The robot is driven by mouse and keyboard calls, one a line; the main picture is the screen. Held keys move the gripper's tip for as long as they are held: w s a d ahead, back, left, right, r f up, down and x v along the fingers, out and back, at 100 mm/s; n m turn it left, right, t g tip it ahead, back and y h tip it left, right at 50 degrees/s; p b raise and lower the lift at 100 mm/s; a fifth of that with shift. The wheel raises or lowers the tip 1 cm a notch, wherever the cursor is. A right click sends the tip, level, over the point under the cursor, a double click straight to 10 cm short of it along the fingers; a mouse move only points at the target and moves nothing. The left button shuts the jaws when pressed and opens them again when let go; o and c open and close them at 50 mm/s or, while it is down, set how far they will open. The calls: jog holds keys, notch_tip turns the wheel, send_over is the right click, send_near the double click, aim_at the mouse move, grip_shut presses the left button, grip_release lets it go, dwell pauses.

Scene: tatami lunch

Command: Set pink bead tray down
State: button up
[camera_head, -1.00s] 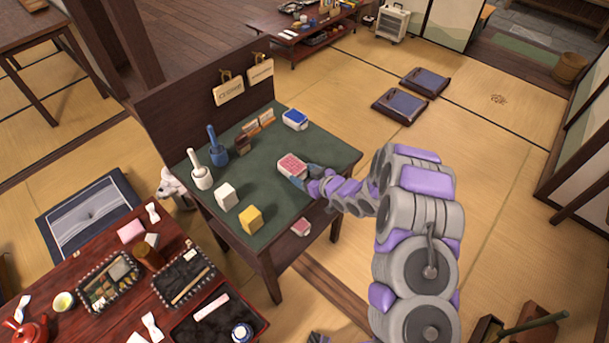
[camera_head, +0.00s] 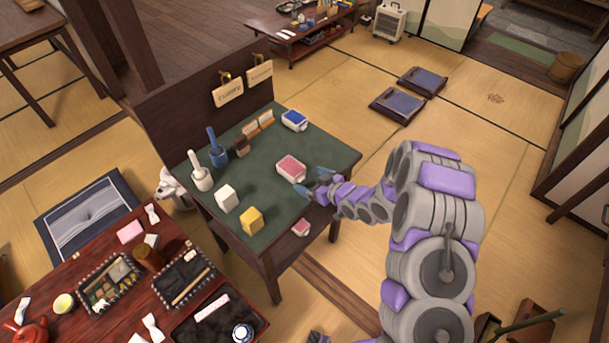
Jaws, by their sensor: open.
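The pink bead tray (camera_head: 291,168), a small white-rimmed box with a pink top, rests on the green top of the small table (camera_head: 270,196), right of its middle. My gripper (camera_head: 314,187) is open and empty. It is just to the lower right of the tray, near the table's right edge, with a small gap between them. A similar tray with a blue top (camera_head: 295,120) stands farther back on the same table.
A dark panel (camera_head: 200,97) rises behind. A small pink item (camera_head: 300,228) shows at the table's front side.

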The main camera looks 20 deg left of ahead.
jog(key=p+v, duration=0.1)
jog(key=v, duration=0.6)
jog(key=shift+d, duration=0.2)
jog(key=shift+r, duration=0.15)
jog(key=w+d+r+m+t+h, duration=0.1)
jog(key=w+d+r+h, duration=0.1)
jog(key=d+r+h, duration=0.35)
jog(key=w+d+r+m+h, duration=0.1)
jog(key=d+r+m+h, duration=0.1)
jog(key=d, duration=0.6)
jog(key=s+d+r+m+g+h, duration=0.1)
jog(key=s+d+r+m+h, duration=0.25)
jog(key=s+d+r, duration=0.55)
jog(key=s+d+r+m+g+h, duration=0.1)
jog(key=s+d+r+m+g, duration=0.15)
jog(key=s, duration=0.35)
jog(key=s+d+r+m+g+h, duration=0.1)
jog(key=s+d+r+h, duration=0.1)
jog(key=s+d+r, duration=0.3)
jog(key=s+a+r+m+g+y, duration=0.1)
jog(key=s+g, duration=0.1)
jog(key=s, duration=0.8)
jog(key=s+a+r+m+g+y, duration=0.1)
jog(key=s+a+r+g, duration=0.1)
jog(key=s, duration=0.8)
jog(key=shift+s+a+m, duration=0.25)
jog(key=shift+a+m, duration=0.05)
